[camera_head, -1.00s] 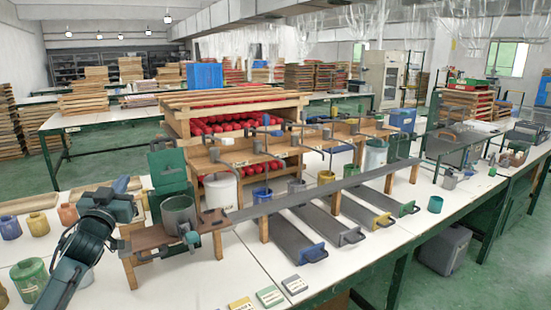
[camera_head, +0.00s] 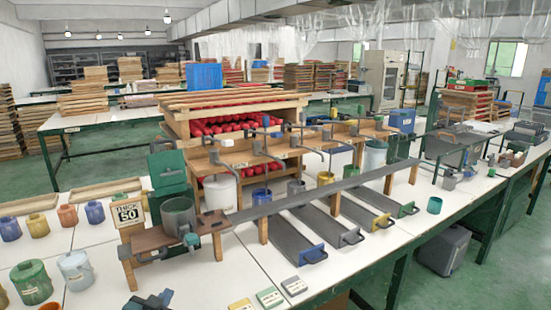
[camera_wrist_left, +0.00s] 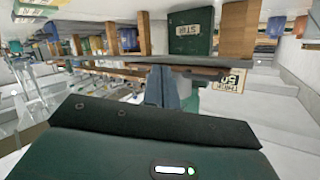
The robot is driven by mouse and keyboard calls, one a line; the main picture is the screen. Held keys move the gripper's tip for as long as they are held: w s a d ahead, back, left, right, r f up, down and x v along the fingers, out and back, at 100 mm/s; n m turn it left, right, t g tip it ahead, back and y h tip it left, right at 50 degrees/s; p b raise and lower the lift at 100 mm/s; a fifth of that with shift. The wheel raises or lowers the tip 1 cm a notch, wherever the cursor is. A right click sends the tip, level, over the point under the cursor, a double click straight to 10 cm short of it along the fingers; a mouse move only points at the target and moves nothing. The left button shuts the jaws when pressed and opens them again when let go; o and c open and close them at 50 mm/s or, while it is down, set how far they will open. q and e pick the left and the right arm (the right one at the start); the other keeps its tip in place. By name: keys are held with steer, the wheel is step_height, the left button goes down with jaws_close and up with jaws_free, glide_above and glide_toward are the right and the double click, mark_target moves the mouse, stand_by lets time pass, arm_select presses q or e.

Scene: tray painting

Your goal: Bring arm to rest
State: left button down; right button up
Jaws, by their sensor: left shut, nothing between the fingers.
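My left gripper (camera_head: 150,300) shows only as a small dark blue-grey piece at the bottom edge of the head view, in front of the white table (camera_head: 190,285). In the left wrist view its blue-grey fingers (camera_wrist_left: 162,88) are together and hold nothing. It is apart from the wooden stand (camera_head: 160,245) behind it, which carries a grey-green pot. A sign marked THICK 50 (camera_head: 128,214) stands beside the stand. My right gripper is in neither view.
Green pot (camera_head: 31,283) and pale pot (camera_head: 76,270) stand at the left, with several coloured pots behind. A long grey rail (camera_head: 325,190) and grey sloping trays (camera_head: 290,238) lie to the right. Small labelled blocks (camera_head: 270,297) lie near the front edge.

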arm_select(q)
steer(key=s+d+f+g+h, duration=0.1)
steer(key=s+d+f, duration=0.2)
steer(key=s, duration=0.6)
steer(key=s+d+f+g, duration=0.1)
steer(key=s+d+f, duration=0.3)
steer(key=s, duration=0.5)
steer(key=s+d+f+g+h, duration=0.1)
steer(key=s+d, duration=0.4)
steer(key=s, duration=0.5)
step_height(320, 180, down, 2)
steer(key=shift+f+n+g+h, duration=0.15)
steer(key=shift+n+g+h, duration=0.2)
steer(key=shift+g, duration=0.25)
steer(key=c, duration=2.2)
jaws_free()
